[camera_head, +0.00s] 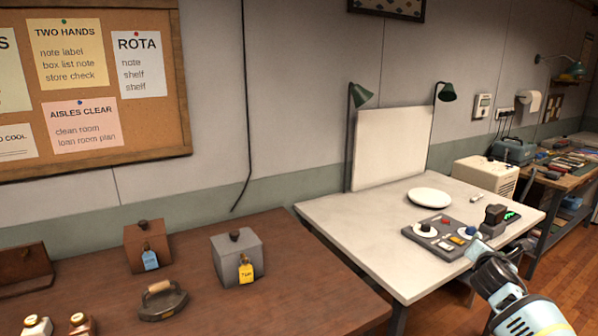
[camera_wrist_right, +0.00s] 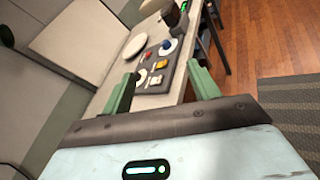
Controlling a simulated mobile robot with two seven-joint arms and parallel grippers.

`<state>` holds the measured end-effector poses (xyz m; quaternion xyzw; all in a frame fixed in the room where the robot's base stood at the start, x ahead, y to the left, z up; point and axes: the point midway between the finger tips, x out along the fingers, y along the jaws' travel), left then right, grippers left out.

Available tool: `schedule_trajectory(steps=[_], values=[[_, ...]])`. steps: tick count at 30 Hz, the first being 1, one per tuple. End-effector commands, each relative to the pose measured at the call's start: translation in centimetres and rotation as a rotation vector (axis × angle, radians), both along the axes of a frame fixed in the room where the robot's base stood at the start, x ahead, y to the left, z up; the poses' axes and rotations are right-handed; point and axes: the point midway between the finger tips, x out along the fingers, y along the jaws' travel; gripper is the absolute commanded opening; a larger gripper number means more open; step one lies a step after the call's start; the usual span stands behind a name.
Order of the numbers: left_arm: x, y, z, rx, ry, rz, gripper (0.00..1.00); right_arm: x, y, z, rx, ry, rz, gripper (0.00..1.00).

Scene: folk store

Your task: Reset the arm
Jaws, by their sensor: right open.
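My right arm comes in at the lower right of the head view, and its gripper end (camera_head: 476,250) is near the front edge of the white table. In the right wrist view, the two green fingers of my right gripper (camera_wrist_right: 163,88) stand apart with nothing between them. Beyond them lies a grey control panel (camera_wrist_right: 158,65) with coloured buttons, apart from the fingers. The panel (camera_head: 447,237) also shows on the white table in the head view. My left gripper is not in view.
The white table (camera_head: 385,240) holds a white plate (camera_head: 430,197) and two green lamps. The brown table (camera_head: 290,290) at left holds a grey box (camera_head: 237,262) with a yellow tag, a brown box (camera_head: 147,247) and an iron (camera_head: 162,301). The floor (camera_head: 560,270) at right is partly clear.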

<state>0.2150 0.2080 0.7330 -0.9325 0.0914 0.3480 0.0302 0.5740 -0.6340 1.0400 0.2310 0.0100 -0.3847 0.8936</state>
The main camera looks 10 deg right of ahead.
Motion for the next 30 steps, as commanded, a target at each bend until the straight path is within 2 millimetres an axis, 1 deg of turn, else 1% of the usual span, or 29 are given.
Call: schedule_trajectory(steps=[1, 6, 8, 15, 21, 26, 27, 29, 30], values=[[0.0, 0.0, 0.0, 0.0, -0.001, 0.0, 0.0, 0.4, 0.5, 0.0, 0.087, -0.08, 0.01, 0.6], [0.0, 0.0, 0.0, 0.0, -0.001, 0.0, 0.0, 1.8, 2.2, 0.1, 0.429, -0.362, 0.037, 0.6], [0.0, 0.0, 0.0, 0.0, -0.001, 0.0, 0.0, 2.3, 2.8, 0.2, 0.556, -0.456, 0.045, 0.6], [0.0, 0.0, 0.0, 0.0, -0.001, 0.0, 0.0, 3.7, 5.2, 0.9, 1.083, -0.789, 0.055, 0.6], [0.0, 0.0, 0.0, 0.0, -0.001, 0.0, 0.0, 4.5, 6.8, 1.7, 1.455, -0.977, 0.047, 0.6], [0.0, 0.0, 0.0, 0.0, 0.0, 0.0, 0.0, 4.8, 7.7, 2.3, 1.715, -1.087, 0.03, 0.6], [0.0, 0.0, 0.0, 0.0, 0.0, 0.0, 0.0, 4.4, 9.0, 0.2, 1.728, -1.054, 0.014, 0.6], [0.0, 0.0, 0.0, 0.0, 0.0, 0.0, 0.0, 3.8, 10.6, -2.0, 1.745, -1.019, -0.003, 0.6], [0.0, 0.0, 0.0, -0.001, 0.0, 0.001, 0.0, 3.3, 11.5, -3.4, 1.757, -0.997, -0.014, 0.6]])
